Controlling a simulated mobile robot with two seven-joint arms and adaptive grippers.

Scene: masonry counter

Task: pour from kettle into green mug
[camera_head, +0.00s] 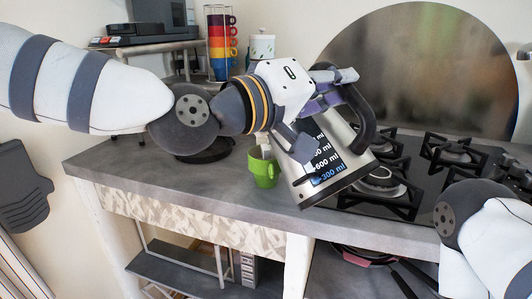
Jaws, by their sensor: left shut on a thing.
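The kettle (353,152) is silver with a black panel of ml marks and a dark handle on its right. It is tilted, its top leaning left and its base toward the lower right. My left gripper (322,108) is shut on the kettle near its upper part and hides the top and the spout. The green mug (264,173) stands upright on the counter, left of the kettle and below my left gripper. The mug's inside is not clear, and no stream of liquid shows. My right arm comes in at the lower right, but its gripper is out of view.
A black gas hob (408,199) lies right of and behind the kettle. A rack of coloured mugs (219,45) and a white canister (262,48) stand at the back.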

